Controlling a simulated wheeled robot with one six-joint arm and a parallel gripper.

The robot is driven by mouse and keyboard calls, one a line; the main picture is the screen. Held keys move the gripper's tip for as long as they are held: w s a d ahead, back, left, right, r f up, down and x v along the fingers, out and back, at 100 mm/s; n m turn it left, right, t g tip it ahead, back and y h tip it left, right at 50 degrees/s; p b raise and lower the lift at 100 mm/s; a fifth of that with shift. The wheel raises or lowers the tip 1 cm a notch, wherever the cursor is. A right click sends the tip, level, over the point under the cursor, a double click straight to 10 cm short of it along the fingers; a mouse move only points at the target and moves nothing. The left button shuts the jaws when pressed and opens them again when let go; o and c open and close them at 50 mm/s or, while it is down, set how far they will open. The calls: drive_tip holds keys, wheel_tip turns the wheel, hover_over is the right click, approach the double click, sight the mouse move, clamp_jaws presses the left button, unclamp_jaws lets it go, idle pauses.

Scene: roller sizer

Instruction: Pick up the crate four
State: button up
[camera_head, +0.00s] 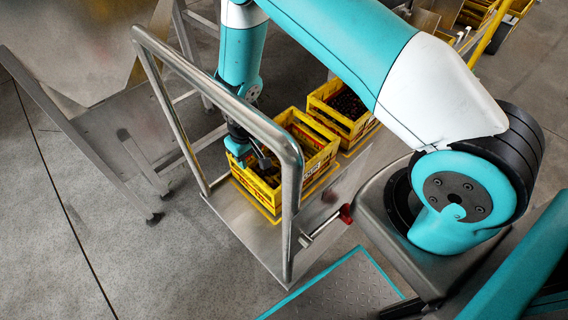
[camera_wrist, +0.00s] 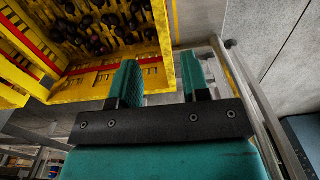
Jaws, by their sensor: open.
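Two yellow crates stand on the cart, a nearer one (camera_head: 322,160) and a farther one (camera_head: 367,124). I cannot read which is crate four. My gripper (camera_head: 250,154) is at the near crate's left side, its fingers pointing toward the wall. In the wrist view, my gripper (camera_wrist: 160,82) has two separate teal fingers and holds nothing. The yellow crate's wall (camera_wrist: 108,79) shows just beyond the fingertips, with dark round items inside. I cannot tell whether the fingers touch or straddle the wall.
The cart's steel deck (camera_head: 245,235) has a tall tubular handle (camera_head: 220,90) between the view and my gripper. A red knob (camera_head: 346,213) sits at the cart's side. A steel machine frame (camera_head: 110,130) stands left. More yellow crates (camera_head: 475,14) are at the back right.

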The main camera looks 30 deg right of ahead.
sight(250, 170)
drive_tip(key=f, duration=0.4)
drive_tip(key=f+b, duration=0.1)
drive_tip(key=f, duration=0.1)
drive_tip(key=shift+s+a+f, duration=0.1)
drive_tip(key=shift+a+f, duration=0.15)
drive_tip(key=shift+f, duration=0.15)
clamp_jaws()
